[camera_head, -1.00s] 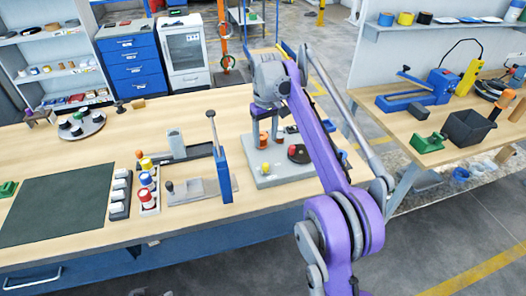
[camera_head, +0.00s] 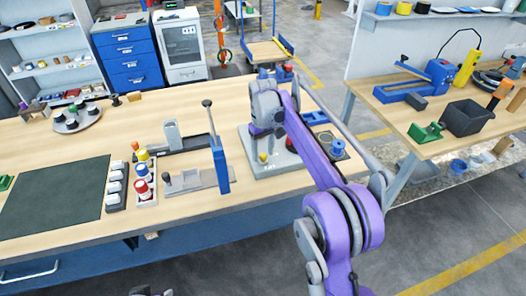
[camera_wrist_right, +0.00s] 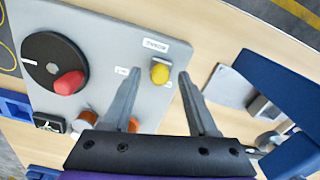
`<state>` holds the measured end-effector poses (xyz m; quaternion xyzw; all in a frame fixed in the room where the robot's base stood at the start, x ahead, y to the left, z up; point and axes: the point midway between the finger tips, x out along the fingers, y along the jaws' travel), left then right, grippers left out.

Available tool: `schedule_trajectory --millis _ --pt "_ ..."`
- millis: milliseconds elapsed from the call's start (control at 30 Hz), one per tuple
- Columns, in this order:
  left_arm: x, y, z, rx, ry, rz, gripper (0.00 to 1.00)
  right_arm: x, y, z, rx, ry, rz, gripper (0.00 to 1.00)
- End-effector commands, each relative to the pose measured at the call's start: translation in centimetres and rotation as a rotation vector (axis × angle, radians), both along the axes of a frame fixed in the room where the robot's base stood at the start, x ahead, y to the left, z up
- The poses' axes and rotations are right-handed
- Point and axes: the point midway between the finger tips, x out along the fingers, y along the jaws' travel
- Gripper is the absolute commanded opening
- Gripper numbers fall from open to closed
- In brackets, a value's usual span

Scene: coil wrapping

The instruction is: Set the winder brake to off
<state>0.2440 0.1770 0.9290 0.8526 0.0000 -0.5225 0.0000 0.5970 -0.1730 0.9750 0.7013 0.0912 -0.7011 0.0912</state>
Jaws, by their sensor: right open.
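A grey panel (camera_head: 256,172) lies on the bench, and it fills the left of the right wrist view (camera_wrist_right: 100,22). A yellow knob (camera_wrist_right: 160,73) stands on it between printed labels too small to read surely; it also shows in the head view (camera_head: 263,157). I take this knob for the winder brake, but the labels do not confirm it. My right gripper (camera_wrist_right: 158,88) is open, with one finger on each side of the yellow knob. I cannot tell whether they touch it.
A black dial with a red knob (camera_wrist_right: 69,82) and orange posts (camera_wrist_right: 84,121) share the panel. An upright blue post with a lever (camera_head: 219,165) stands just left of the panel. A dark green mat (camera_head: 55,195) lies farther left. A second bench (camera_head: 400,118) is at right.

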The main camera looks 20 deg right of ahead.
Motion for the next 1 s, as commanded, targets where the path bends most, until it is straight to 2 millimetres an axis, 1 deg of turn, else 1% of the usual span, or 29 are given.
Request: schedule_trajectory --millis 67,100,267,400,433,1000 --pt "0.00 0.00 0.01 0.000 0.000 0.000 0.50 0.01 0.00 0.02 0.000 0.000 0.000 0.59" --pt "0.00 0.00 0.01 0.000 0.000 0.000 0.50 0.01 0.00 0.02 0.000 0.000 0.000 0.56" --pt "0.00 0.00 0.01 0.000 0.000 0.000 0.50 0.00 0.00 0.03 0.000 0.000 0.000 0.27" --pt "0.00 0.00 0.01 0.000 0.000 0.000 0.50 0.00 0.00 0.04 0.000 0.000 0.000 0.02" --pt "0.00 0.00 0.01 0.000 0.000 0.000 0.50 0.00 0.00 0.04 0.000 0.000 0.000 0.00" --pt "0.00 0.00 0.01 0.000 0.000 0.000 0.50 0.00 0.00 0.05 0.000 0.000 0.000 0.00"
